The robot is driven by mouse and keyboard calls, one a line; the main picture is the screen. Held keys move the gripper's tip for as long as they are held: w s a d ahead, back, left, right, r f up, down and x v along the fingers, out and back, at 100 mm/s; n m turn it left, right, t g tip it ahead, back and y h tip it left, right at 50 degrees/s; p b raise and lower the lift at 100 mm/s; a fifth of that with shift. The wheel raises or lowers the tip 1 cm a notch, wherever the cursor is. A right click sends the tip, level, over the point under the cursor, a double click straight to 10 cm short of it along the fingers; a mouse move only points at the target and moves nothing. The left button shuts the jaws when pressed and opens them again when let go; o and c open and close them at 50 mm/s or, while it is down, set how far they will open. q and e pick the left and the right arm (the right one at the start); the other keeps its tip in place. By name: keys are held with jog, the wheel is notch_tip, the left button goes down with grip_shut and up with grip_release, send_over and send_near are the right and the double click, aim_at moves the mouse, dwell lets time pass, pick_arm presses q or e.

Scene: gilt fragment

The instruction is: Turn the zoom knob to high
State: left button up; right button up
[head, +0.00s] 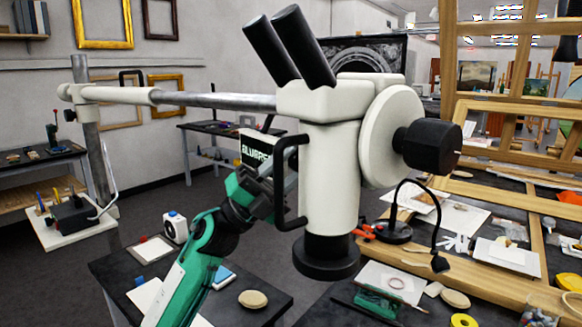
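A white stereo microscope head (332,170) with two black eyepieces (289,46) hangs on a boom over the work table. The large black zoom knob (428,146) sticks out to the right from a round white disc (392,135) on its side. A small pale mark shows at the knob's right edge. My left gripper (284,172) is at the black bracket handle (293,182) on the microscope's left side, away from the knob. Its fingers overlap the handle, and whether they close on it cannot be told. My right gripper is not in view.
The boom (190,98) runs left to a grey post (88,140). A black gooseneck lamp (394,231) stands right of the microscope. A wooden frame (500,265) lies on the crowded table at right. A dark table (258,315) with a stone-like oval (253,299) is below left.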

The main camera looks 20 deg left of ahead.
pick_arm(q)
jog(key=o, duration=1)
jog(key=shift+f, duration=0.1)
jog(key=shift+b+v, duration=2.4)
jog(key=shift+v, duration=4.45)
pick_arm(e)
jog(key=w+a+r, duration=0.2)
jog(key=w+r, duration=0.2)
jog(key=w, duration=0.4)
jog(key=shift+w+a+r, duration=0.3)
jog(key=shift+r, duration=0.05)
pick_arm(q)
jog(key=shift+w, duration=0.1)
